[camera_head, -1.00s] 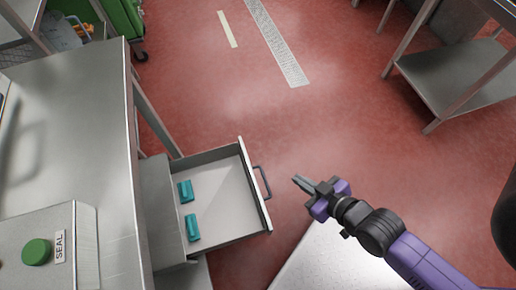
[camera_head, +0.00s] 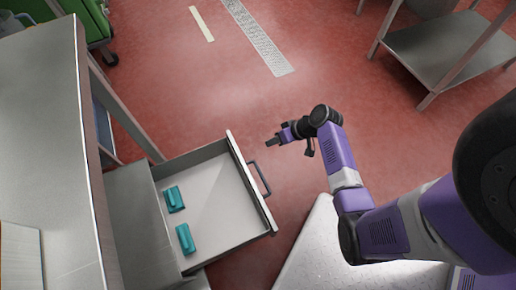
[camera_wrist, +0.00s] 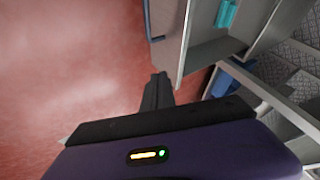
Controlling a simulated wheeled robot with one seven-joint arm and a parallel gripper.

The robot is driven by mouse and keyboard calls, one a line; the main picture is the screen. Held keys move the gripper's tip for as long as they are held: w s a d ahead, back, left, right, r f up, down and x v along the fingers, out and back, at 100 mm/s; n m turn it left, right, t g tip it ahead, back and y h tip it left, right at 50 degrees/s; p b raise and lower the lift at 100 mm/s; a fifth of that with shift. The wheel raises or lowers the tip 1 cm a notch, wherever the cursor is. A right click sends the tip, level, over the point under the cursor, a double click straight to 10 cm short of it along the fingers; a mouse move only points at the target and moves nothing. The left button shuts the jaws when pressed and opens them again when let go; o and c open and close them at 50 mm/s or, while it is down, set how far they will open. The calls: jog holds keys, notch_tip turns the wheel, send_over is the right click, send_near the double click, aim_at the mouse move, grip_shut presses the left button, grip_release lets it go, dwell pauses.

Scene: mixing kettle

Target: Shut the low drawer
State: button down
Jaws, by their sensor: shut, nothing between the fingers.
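The low drawer (camera_head: 222,203) is pulled out from under the steel counter in the head view. Its front panel (camera_head: 251,183) carries a dark bar handle (camera_head: 260,179). Two teal items (camera_head: 175,199) lie inside. My gripper (camera_head: 271,142) is shut and empty, a little beyond the drawer's far front corner and apart from it. In the wrist view the shut fingers (camera_wrist: 158,88) point toward the drawer's front corner, with the drawer (camera_wrist: 213,52), part of the handle (camera_wrist: 150,22) and one teal item (camera_wrist: 226,14) at the top.
The steel counter (camera_head: 40,120) fills the left side. A steel table with a lower shelf (camera_head: 445,45) stands at the upper right. Red floor (camera_head: 205,95) beyond the drawer is clear.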

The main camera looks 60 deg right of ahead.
jog(key=w+a+f+b, duration=0.1)
jog(key=w+f, duration=0.1)
jog(key=w+a+f+b, duration=0.1)
jog(key=w+a+f, duration=0.1)
jog(key=f, duration=0.1)
jog(key=w+a+f+b, duration=0.1)
jog(key=w+f, duration=0.1)
jog(key=w, duration=0.1)
jog(key=shift+a+f, duration=0.15)
jog(key=shift+f, duration=0.15)
jog(key=shift+w+a, duration=0.25)
jog(key=shift+a, duration=0.15)
jog(key=w+a, duration=0.9)
jog(key=a, duration=0.5)
jog(key=w+a, duration=1)
jog(key=a, duration=0.4)
jog(key=shift+r, duration=0.15)
